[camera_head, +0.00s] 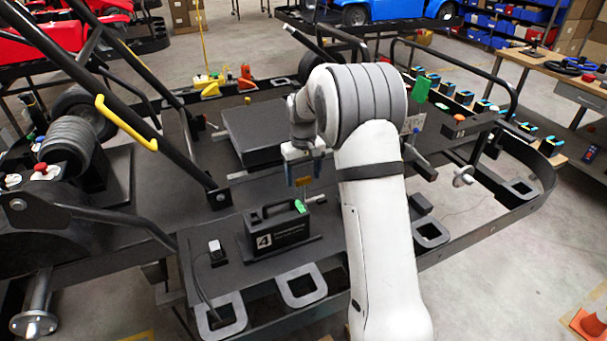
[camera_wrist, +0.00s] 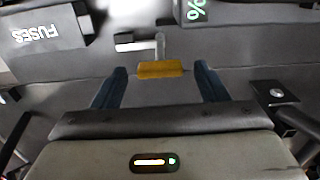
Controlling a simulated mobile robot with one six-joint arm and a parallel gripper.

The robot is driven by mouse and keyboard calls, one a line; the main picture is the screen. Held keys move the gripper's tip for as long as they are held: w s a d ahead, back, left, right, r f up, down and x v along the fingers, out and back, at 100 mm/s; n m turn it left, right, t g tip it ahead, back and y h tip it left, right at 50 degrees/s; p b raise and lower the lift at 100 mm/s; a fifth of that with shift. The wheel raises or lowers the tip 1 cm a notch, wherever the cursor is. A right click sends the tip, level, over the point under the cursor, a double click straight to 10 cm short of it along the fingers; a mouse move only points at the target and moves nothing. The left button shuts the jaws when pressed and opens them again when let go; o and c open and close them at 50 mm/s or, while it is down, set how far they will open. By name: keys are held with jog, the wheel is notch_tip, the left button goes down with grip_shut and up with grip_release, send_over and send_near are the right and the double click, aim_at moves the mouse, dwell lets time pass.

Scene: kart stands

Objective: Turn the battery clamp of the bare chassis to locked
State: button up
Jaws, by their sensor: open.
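The bare chassis (camera_head: 165,262) is a black kart frame with a flat floor. On it stands a black battery (camera_head: 275,228) with a handle, a white 4 and a green patch; part of a block with a green percent mark (camera_wrist: 196,10) shows in the wrist view. The clamp's yellow grip (camera_wrist: 160,69) lies crosswise on a grey metal stem (camera_wrist: 160,46). My gripper (camera_wrist: 161,72) is open, with a dark blue finger on each side of the yellow grip and gaps between. It hangs above and behind the battery in the head view (camera_head: 304,178). I cannot tell whether it touches anything.
A box marked FUSES (camera_wrist: 38,36) is at the left of the wrist view. A flat black box (camera_head: 262,132) stands behind my gripper. A sloping black bar with a yellow handle (camera_head: 126,122) is at left. Workbenches (camera_head: 575,90) stand at right.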

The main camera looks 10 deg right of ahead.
jog(key=shift+f, duration=0.4)
jog(key=shift+c, duration=0.5)
jog(key=c, duration=1.3)
jog(key=shift+d, duration=0.1)
